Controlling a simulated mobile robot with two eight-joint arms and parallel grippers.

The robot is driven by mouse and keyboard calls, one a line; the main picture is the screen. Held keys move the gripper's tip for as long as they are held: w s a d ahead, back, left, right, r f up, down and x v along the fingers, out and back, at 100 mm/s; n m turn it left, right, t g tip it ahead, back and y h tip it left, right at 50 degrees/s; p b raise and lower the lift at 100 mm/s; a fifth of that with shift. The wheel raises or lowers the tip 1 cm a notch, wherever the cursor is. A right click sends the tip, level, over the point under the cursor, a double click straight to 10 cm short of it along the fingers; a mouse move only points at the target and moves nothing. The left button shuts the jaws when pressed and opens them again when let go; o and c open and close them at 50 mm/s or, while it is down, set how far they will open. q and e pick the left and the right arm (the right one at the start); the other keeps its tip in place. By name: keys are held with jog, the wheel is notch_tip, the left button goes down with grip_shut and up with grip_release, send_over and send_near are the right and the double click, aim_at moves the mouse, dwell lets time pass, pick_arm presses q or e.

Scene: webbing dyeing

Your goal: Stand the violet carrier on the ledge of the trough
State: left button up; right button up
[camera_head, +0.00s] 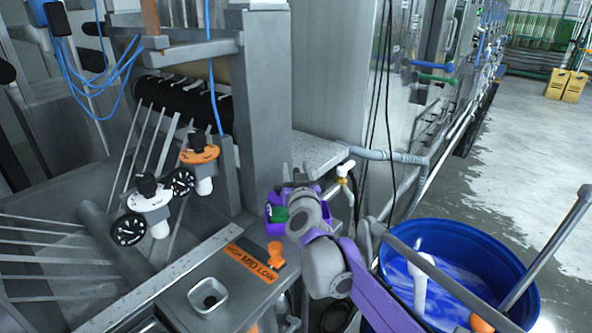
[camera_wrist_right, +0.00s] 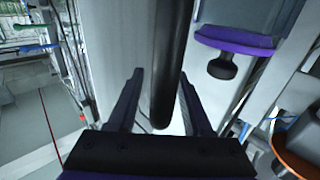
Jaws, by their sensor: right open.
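A violet box-like thing (camera_head: 279,199), which looks like the carrier, shows in the head view behind my right wrist, with a green piece in it. My wrist hides part of it. A violet slab (camera_wrist_right: 233,40) with a black knob below it is at the upper right of the wrist view; I cannot tell if it is the same thing. My right gripper (camera_wrist_right: 160,76) is open, its fingers either side of a black upright bar (camera_wrist_right: 165,45); no grip on it shows. The trough's metal ledge (camera_head: 170,275) runs at the lower left. My left gripper is out of view.
A ledge label (camera_head: 250,263) reads HIGH, MID, LOW, with an orange knob (camera_head: 275,254) beside it. A square metal socket (camera_head: 208,296) is near. A blue barrel (camera_head: 455,235) with a white-handled tool stands at right. Open wet floor (camera_head: 530,150) lies beyond.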

jog(key=shift+r, duration=0.2)
jog(key=s+d+b, duration=0.1)
jog(key=s+d, duration=0.1)
jog(key=s, duration=1)
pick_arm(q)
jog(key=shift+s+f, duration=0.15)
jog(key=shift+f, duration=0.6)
pick_arm(e)
jog(key=s+d+f+m+g+h, duration=0.1)
jog(key=s+d+f+g, duration=0.5)
jog(key=s+f, duration=0.8)
jog(key=s+d+f+g+h, duration=0.1)
jog(key=s+d+f+g, duration=0.5)
jog(key=s+d+f, duration=0.6)
jog(key=s+f, duration=0.3)
jog(key=shift+s+d+f+m+g+h, duration=0.3)
jog(key=shift+s+d+m+h, duration=0.05)
jog(key=shift+s+m+h, duration=0.05)
